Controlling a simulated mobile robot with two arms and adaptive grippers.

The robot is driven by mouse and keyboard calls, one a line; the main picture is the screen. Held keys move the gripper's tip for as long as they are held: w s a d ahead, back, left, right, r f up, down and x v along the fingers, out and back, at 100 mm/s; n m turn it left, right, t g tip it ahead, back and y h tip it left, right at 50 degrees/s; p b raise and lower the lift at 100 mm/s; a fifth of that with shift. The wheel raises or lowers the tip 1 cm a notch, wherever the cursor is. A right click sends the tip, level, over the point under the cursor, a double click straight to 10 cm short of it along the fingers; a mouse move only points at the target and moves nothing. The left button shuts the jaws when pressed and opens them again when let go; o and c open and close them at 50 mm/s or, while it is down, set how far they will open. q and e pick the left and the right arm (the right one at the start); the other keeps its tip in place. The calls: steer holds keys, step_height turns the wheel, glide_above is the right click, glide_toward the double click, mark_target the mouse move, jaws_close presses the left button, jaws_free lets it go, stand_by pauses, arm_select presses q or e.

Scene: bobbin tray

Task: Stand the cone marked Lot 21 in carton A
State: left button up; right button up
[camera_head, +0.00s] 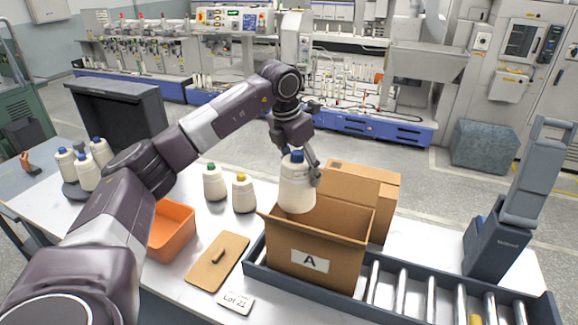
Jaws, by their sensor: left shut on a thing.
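My left gripper (312,172) is shut on a white yarn cone (297,195) with a blue top. The cone is upright over the open mouth of carton A (290,277), a brown box with a white "A" label. Its base overlaps the carton's opening; I cannot tell whether it is below the rim. No lot marking is readable on this cone. A white card reading "Lot 21" (237,302) lies at the table's front edge. My right gripper is not in view.
Carton A stands on a roller conveyor (430,298), with another brown carton (385,205) behind it. Green-topped (214,185) and yellow-topped (243,197) cones stand left of it. An orange bin (172,232), brown board (203,272) and several blue-topped cones (88,172) are farther left.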

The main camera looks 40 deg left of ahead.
arm_select(q)
steer(key=shift+w+d+f, duration=0.1)
steer(key=shift+d, duration=0.35)
step_height(320, 180, down, 4)
steer(key=shift+r+b, duration=0.2)
steer(key=shift+b, duration=0.3)
step_height(320, 180, down, 18)
steer(key=b, duration=1.2)
steer(key=shift+f, duration=0.2)
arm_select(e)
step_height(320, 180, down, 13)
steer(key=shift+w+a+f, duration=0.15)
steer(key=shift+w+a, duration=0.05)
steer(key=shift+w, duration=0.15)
arm_select(q)
steer(key=o, duration=1.5)
steer(key=shift+o, duration=0.2)
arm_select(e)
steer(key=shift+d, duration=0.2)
arm_select(q)
steer(key=shift+r, duration=0.1)
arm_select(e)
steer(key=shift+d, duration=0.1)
